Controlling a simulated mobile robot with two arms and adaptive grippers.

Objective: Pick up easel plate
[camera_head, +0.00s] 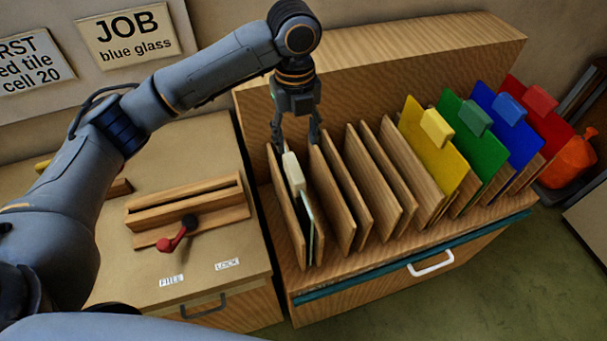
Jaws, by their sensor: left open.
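A thin, pale, clear plate (308,213) with a cream-white tab (293,172) stands on edge in the leftmost slot of the wooden rack; it looks like the easel plate. My left gripper (296,145) points down just above the tab, open, with one finger to each side of it. I cannot tell whether a finger touches the tab. The lower part of the plate is partly hidden by the slot's wooden divider. My right gripper is not in view.
The wooden rack (361,191) has several empty slots. Yellow (432,160), green (475,143), blue (512,133) and red (545,123) sheets stand at its right. A slotted wooden block (186,205) with a red-handled lever (176,238) sits on the left cabinet.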

